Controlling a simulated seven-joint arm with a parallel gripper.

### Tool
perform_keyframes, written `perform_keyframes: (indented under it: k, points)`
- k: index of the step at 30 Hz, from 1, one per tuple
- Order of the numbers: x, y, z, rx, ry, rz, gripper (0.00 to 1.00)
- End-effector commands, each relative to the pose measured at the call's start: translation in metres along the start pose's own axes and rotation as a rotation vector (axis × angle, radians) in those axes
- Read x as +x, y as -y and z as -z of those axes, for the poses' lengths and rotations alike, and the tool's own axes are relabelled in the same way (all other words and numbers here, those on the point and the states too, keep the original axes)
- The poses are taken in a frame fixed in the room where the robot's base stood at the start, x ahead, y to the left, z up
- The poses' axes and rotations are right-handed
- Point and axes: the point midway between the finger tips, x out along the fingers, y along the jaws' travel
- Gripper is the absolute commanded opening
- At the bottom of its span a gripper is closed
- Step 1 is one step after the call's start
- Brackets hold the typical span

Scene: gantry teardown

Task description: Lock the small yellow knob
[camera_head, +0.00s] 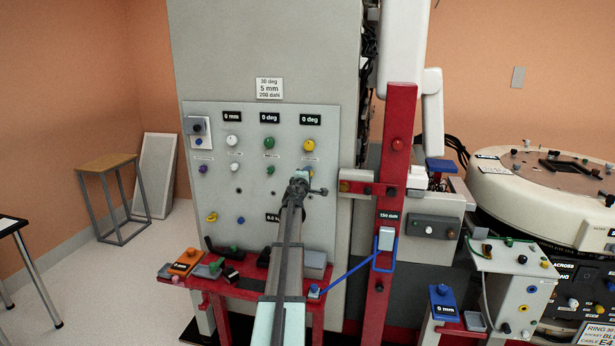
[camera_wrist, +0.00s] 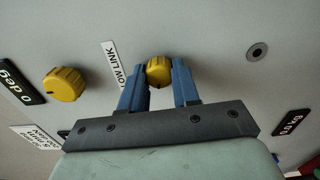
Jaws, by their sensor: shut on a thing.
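The small yellow knob (camera_wrist: 158,70) sits on the grey panel beside a white label that reads "OW LINK", partly cut off. My gripper (camera_wrist: 159,78) has its two blue fingers on either side of this knob, shut on it. In the head view my gripper (camera_head: 306,174) reaches the panel (camera_head: 225,180) just below the larger yellow knob (camera_head: 309,145). The small yellow knob is hidden there behind my gripper. The larger yellow knob also shows in the wrist view (camera_wrist: 65,84), clear of the fingers.
White knobs (camera_head: 234,141) and green knobs (camera_head: 269,144) stand on the panel to the left. A red upright post (camera_head: 398,190) stands to the right of my arm. A red bench (camera_head: 215,285) with small parts lies below the panel.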

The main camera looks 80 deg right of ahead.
Motion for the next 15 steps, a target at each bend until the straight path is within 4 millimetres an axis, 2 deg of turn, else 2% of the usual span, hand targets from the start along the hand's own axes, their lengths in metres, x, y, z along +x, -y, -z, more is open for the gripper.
perform_keyframes:
  k: [6, 15]
  points:
    - [-0.0003, 0.0008, -0.0004, -0.131, 0.001, 0.001, 0.00]
    - [-0.0004, 0.0011, -0.0005, -0.220, 0.001, 0.001, 0.00]
